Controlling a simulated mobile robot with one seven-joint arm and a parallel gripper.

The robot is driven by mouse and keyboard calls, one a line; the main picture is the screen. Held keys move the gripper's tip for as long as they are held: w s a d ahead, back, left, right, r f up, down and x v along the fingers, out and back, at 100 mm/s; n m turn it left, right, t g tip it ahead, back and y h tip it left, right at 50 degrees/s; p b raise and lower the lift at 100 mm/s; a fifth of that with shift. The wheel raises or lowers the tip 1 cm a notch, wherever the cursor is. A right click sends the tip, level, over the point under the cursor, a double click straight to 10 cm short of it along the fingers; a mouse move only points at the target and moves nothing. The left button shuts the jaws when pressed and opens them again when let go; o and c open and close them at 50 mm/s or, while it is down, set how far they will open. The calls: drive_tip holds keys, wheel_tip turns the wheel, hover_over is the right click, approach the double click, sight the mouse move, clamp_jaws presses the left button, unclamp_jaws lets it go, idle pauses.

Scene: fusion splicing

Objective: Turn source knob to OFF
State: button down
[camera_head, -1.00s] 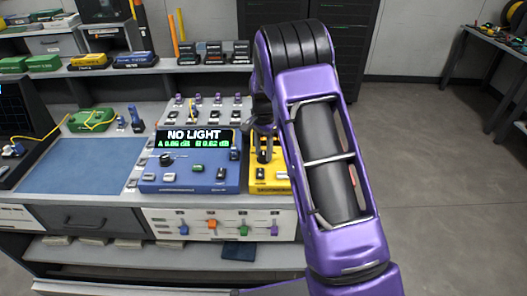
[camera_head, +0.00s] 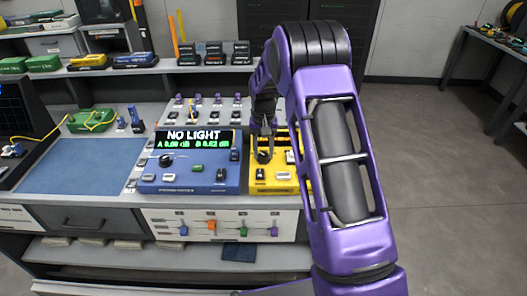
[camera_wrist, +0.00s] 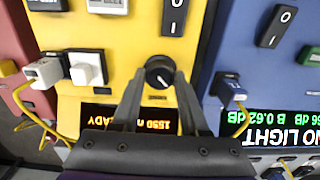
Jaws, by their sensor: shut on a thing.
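The yellow light source (camera_head: 282,180) stands right of the blue meter on the bench; its body (camera_wrist: 125,40) fills the middle of the wrist view. Its black round source knob (camera_wrist: 160,72) has a pale pointer line; the knob also shows in the head view (camera_head: 263,157). My gripper (camera_wrist: 160,80) points down onto the panel, one finger on each side of the knob, shut on it. The source display (camera_wrist: 125,117) appears inverted, with "1550" and part of "READY" legible. The knob's position labels are hidden or unreadable.
The blue meter (camera_head: 190,180) reads "NO LIGHT". A blue mat (camera_head: 80,165) lies left; a red unit (camera_wrist: 12,60) adjoins the source.

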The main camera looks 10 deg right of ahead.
sight(264, 155)
idle(0.3)
drive_tip(key=shift+c, duration=2.1)
unclamp_jaws()
wheel_tip(264, 155, up, 17)
drive_tip(key=p, duration=0.1)
drive_tip(key=shift+r, duration=0.2)
drive_tip(key=shift+r, duration=0.1)
